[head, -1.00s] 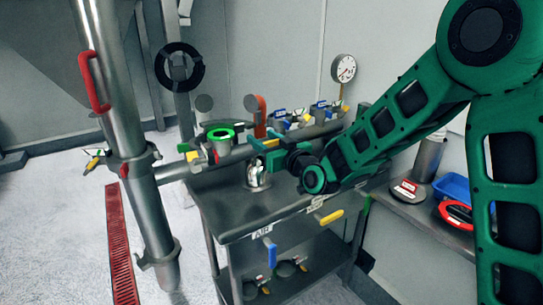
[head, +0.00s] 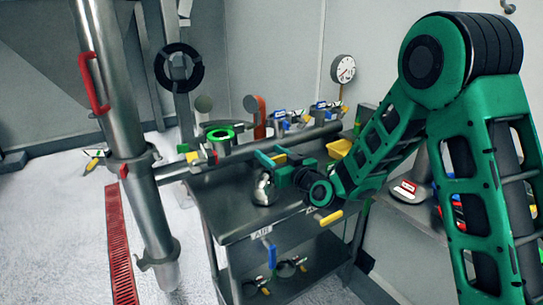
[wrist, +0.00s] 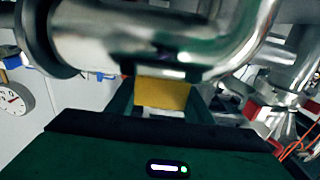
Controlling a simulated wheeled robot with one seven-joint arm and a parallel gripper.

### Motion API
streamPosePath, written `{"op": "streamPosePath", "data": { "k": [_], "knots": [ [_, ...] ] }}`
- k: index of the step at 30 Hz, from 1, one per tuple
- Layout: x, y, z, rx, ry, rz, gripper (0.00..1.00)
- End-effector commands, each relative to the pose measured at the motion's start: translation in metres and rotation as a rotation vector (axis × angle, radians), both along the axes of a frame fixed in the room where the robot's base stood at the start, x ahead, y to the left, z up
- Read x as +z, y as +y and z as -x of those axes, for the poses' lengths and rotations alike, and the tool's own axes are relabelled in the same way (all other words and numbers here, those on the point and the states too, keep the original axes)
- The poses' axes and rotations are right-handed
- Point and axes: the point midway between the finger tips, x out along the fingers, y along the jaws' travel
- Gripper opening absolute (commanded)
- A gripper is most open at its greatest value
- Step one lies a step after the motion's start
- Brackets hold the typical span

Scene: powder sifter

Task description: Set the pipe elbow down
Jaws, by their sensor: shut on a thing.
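The pipe elbow (head: 264,190) is a shiny steel bend, low over the top of the metal table (head: 235,225); I cannot tell whether it touches the surface. In the wrist view the elbow (wrist: 165,45) fills the top of the picture, its tube running across and bending at the right. My gripper (head: 272,160) is at the elbow's upper side. In the wrist view my gripper (wrist: 160,104) has a yellow block (wrist: 163,94) between its fingers, right against the elbow's tube. The elbow's lower end is partly unclear.
A horizontal steel pipe (head: 240,157) runs behind the elbow. A green-ringed fitting (head: 220,138) and several clamps stand behind it. A round gauge (head: 343,69) is at the back. A yellow bin (head: 339,148) sits to the right. Bare tabletop shows left and front of the elbow.

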Motion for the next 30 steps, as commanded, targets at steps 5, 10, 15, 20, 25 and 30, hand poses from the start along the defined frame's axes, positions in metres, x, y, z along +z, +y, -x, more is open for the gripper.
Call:
{"op": "streamPosePath", "data": {
  "k": [5,10,15,20,25,30],
  "knots": [
    [-0.001,0.0,0.0,0.0,0.0,0.0,0.54],
    [-0.001,0.0,0.0,0.0,0.0,0.0,0.65],
    [-0.001,0.001,0.0,0.001,0.0,0.0,0.65],
    [0.0,-0.004,0.005,0.0,0.001,0.001,0.65],
    [0.0,-0.017,0.023,-0.003,0.003,-0.001,0.65],
    [0.0,-0.03,0.043,-0.003,0.004,-0.001,0.65]
  ]
}}
